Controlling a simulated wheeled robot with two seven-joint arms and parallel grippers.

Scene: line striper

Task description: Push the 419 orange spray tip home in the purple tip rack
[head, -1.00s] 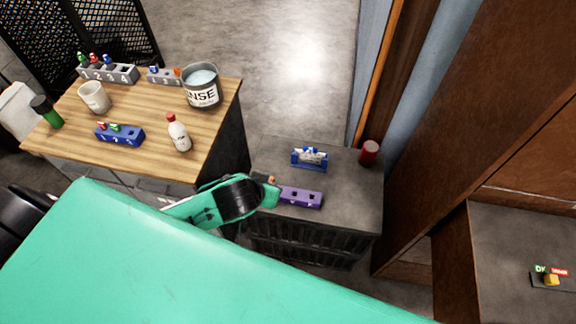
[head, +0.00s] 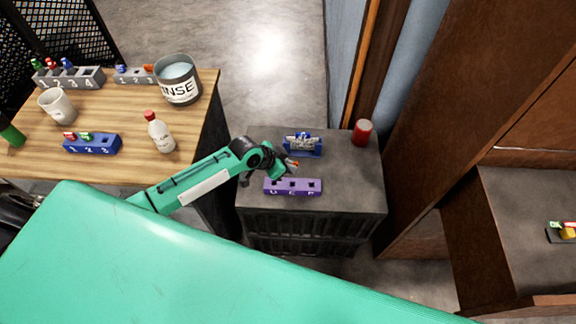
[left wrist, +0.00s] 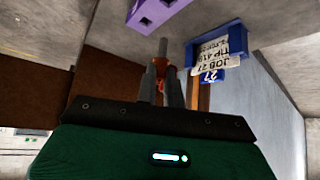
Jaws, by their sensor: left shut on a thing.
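The purple tip rack (head: 292,187) lies on the dark grey cabinet top. It has a row of holes and pale letters on its front. My left gripper (head: 287,166) is shut on a small orange spray tip (head: 293,163), just behind the rack in the picture and apart from it. In the left wrist view the orange tip (left wrist: 161,67) sits between the fingers (left wrist: 161,82), with a grey stem pointing towards the purple rack (left wrist: 153,14). The stem is clear of the rack's holes. My right gripper is not in view.
A blue stand (head: 303,146) with a card reading JOB 27, TIP 419 in the left wrist view (left wrist: 217,50) is close behind the gripper. A red can (head: 362,132) stands at the cabinet's back right. A wooden table (head: 120,102) with other racks is to the left.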

